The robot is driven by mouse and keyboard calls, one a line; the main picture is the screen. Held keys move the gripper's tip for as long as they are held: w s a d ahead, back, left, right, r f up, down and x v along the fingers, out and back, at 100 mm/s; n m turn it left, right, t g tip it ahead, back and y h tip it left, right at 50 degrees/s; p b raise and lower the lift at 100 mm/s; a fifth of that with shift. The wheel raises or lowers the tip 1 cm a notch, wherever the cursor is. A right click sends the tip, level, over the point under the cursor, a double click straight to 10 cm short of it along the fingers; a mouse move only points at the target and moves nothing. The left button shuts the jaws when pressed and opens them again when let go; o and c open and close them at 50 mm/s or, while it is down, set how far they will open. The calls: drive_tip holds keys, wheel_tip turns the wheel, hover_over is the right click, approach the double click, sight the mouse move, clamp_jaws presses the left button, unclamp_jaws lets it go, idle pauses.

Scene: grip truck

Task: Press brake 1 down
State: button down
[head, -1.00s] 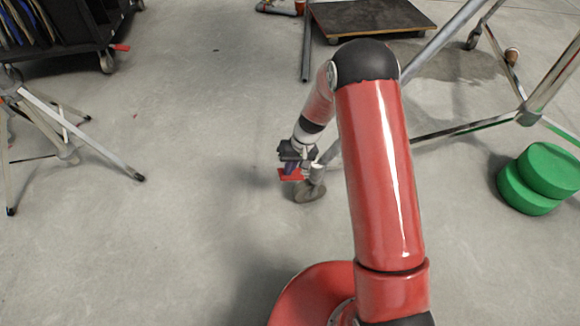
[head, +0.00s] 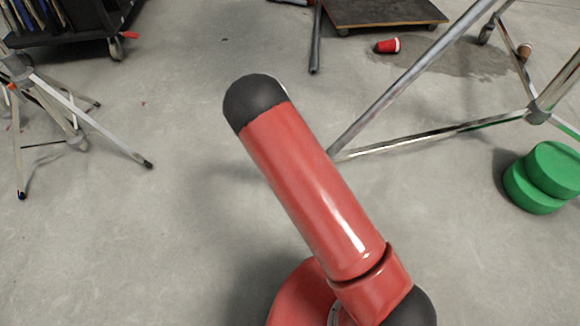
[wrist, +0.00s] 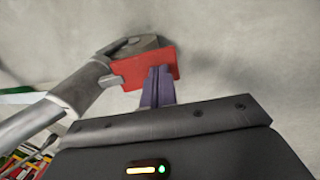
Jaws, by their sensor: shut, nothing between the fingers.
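Brake 1, a flat red plate (wrist: 135,69), sticks out from a grey caster wheel (wrist: 140,44) at the foot of a metal stand leg (wrist: 78,92) in the wrist view. My gripper (wrist: 158,72) is shut and empty. Its purple fingertips overlap the right half of the red plate in the picture; I cannot tell whether they touch it. In the head view my red arm hides the brake, the caster and my gripper. A metal stand leg (head: 410,76) runs down behind the arm there.
Green round pads (head: 540,178) lie stacked at the right. A tripod (head: 85,125) stands at the left, below a black cart (head: 75,30). A red cup (head: 388,45) lies near a dolly (head: 385,12) at the back.

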drive_tip(key=shift+f, duration=0.35)
idle(0.3)
drive_tip(key=shift+r, duration=0.25)
drive_tip(key=a+p+v, duration=0.1)
drive_tip(key=p+v, duration=0.2)
drive_tip(key=v, duration=1.1)
drive_tip(key=s+d+r+m+y+p, duration=0.15)
drive_tip(key=d+r, duration=0.35)
drive_tip(key=r, duration=0.8)
drive_tip(key=s+d+r+t+y+p, duration=0.1)
drive_tip(key=s+d+r, duration=0.5)
drive_tip(key=r, duration=0.4)
drive_tip(key=s+d+r+t+y+p, duration=0.1)
drive_tip(key=s+d+r+t+p, duration=0.1)
drive_tip(key=s+d+r, duration=0.5)
drive_tip(key=s+d+r+m+t+p, duration=0.1)
drive_tip(key=s+d+r, duration=0.1)
drive_tip(key=s+r, duration=0.4)
drive_tip(key=s, duration=0.5)
drive_tip(key=shift+s+t+h, duration=0.35)
drive_tip(key=shift+s+t, duration=0.05)
